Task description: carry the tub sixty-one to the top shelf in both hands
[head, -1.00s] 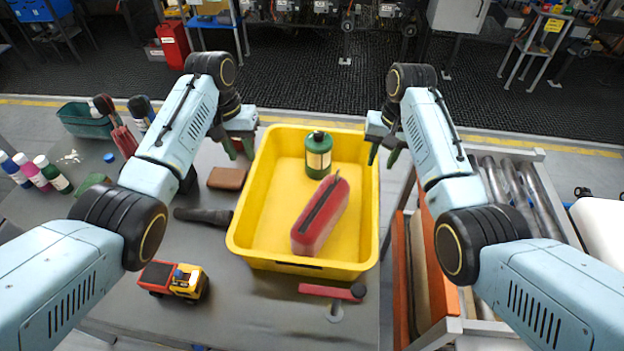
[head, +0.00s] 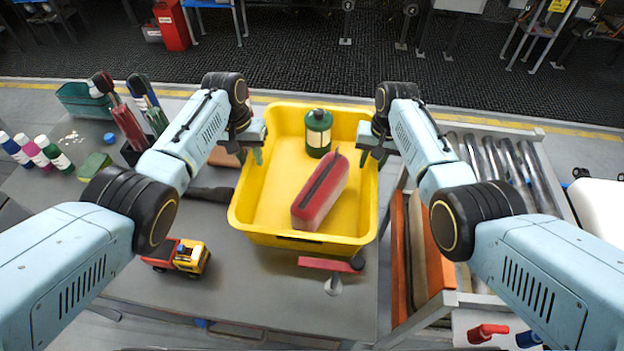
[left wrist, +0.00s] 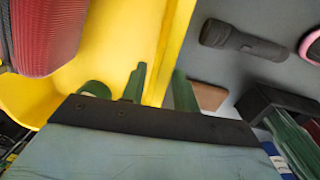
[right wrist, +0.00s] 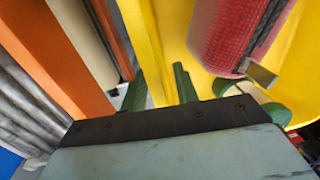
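The yellow tub (head: 300,239) stands on the grey table; I cannot read a number on it. Inside lie a red pouch (head: 322,192) with a dark zip and an upright green canister (head: 318,134). My left gripper (head: 257,152) is at the tub's left wall, one finger inside and one outside. In the left wrist view its fingers (left wrist: 160,88) stand apart with the wall between them and a small gap. My right gripper (head: 371,152) is likewise at the right wall. In the right wrist view its fingers (right wrist: 159,88) straddle the wall, apart. No top shelf is recognisable.
A toy truck (head: 177,257), a red-handled tool (head: 330,263) and a dark torch (head: 211,196) lie near the tub. Bottles (head: 50,153), a pen holder and a green bin (head: 83,100) stand at left. A rack with orange boards (head: 430,245) and rollers (head: 507,165) is right.

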